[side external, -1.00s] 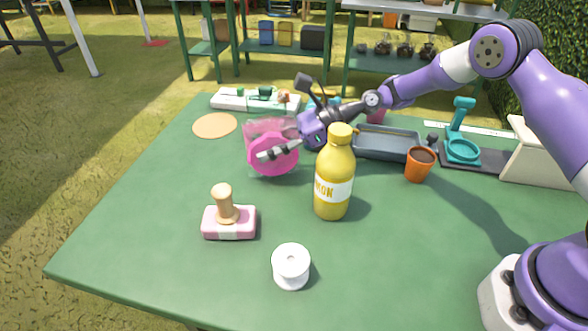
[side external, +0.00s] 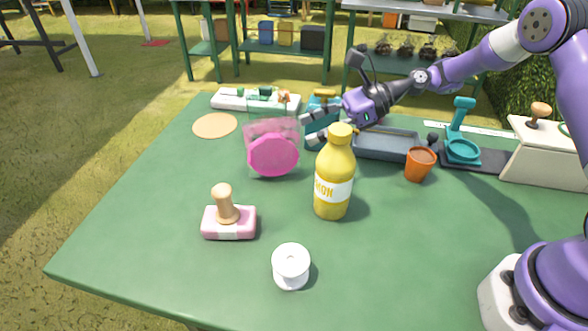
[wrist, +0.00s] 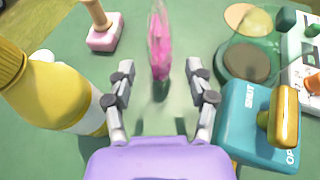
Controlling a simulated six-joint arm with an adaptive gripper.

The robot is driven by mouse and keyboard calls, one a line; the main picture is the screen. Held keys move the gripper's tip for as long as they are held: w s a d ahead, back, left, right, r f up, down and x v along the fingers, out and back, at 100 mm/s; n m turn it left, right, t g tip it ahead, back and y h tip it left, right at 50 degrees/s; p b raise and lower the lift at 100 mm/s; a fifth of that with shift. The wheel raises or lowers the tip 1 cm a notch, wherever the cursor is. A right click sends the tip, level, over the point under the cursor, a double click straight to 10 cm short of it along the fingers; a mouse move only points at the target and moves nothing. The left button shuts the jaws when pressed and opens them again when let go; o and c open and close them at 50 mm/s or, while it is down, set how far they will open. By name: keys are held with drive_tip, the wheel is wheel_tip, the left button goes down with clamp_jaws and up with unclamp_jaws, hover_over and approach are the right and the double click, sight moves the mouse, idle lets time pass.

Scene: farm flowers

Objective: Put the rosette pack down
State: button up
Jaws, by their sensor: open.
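The rosette pack (side external: 273,154) is a clear pouch with a bright pink round rosette. It stands upright on the green table, left of the yellow bottle in the side view. In the wrist view the pack (wrist: 160,42) shows edge-on, ahead of the fingertips and apart from them. My gripper (side external: 308,128) is open and empty, to the right of the pack and behind the bottle. In the wrist view the two fingers (wrist: 162,84) are spread with bare green table between them.
A yellow bottle (side external: 333,180) stands close in front of my gripper; it is at the left in the wrist view. A teal box with a yellow handle (wrist: 258,125) is close on the right there. A pink-based stamp (side external: 229,221) and white spool (side external: 291,266) stand nearer the front.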

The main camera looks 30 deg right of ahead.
drive_tip(key=shift+s+d+r+n, duration=0.15)
drive_tip(key=shift+s+d+r, duration=0.2)
drive_tip(key=shift+d, duration=0.25)
drive_tip(key=shift+s+d+r+n, duration=0.2)
drive_tip(key=shift+d+r, duration=0.15)
drive_tip(key=shift+d, duration=0.25)
drive_tip(key=s+d+r+n+h, duration=0.2)
drive_tip(key=s+n+h, duration=0.2)
drive_tip(key=s+n, duration=0.2)
drive_tip(key=s+d+r+n+h, duration=0.2)
drive_tip(key=s+r+n+h, duration=0.1)
drive_tip(key=s+n, duration=0.4)
drive_tip(key=s+d+r+n+h, duration=0.2)
drive_tip(key=s+n+h, duration=0.3)
drive_tip(key=s+n, duration=0.2)
drive_tip(key=shift+d+r+n+h, duration=0.25)
drive_tip(key=shift+n+h, duration=0.05)
drive_tip(key=shift+n, duration=0.65)
